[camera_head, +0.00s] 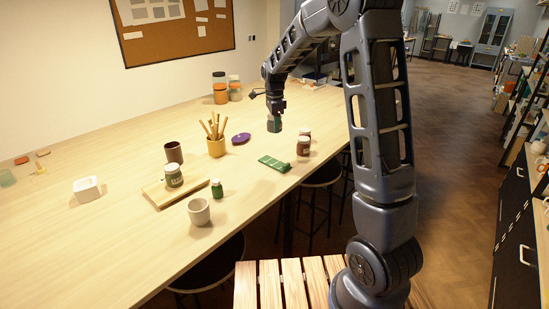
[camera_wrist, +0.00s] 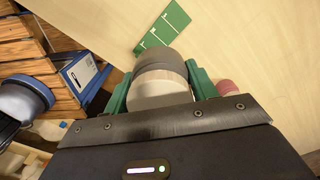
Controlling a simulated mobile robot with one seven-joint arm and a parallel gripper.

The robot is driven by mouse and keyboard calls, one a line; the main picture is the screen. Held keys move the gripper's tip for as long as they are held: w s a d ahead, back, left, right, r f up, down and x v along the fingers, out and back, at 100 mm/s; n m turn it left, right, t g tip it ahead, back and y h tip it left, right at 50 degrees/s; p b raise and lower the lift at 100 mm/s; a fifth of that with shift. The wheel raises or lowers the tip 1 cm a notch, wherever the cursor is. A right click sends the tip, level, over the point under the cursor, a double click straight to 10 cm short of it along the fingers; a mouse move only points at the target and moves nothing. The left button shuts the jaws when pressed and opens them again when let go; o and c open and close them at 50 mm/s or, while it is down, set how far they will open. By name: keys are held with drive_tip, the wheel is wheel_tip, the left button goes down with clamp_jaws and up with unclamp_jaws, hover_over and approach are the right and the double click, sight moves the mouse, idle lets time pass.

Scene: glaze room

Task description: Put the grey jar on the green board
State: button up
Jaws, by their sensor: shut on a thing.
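My gripper (camera_head: 275,118) is shut on the grey jar in the air above the table, beyond the green board in the head view. In the wrist view the grey jar (camera_wrist: 160,75) shows a dark grey end and a paler part between the green fingers of my gripper (camera_wrist: 160,88). The green board (camera_head: 275,163) lies flat near the table's right edge, with pale lines on it. It also shows in the wrist view (camera_wrist: 163,27), apart from the jar and partly covered by it. Its visible surface is bare.
A brown jar (camera_head: 303,146) stands right beside the board, with another jar (camera_head: 305,132) behind it. A wooden board (camera_head: 155,194) bears a labelled jar (camera_head: 174,176).

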sight(274, 163)
wheel_tip(274, 163, down, 16)
drive_tip(key=shift+r, duration=0.2)
idle(0.4)
drive_tip(key=shift+f, duration=0.1)
drive_tip(key=o, duration=1.1)
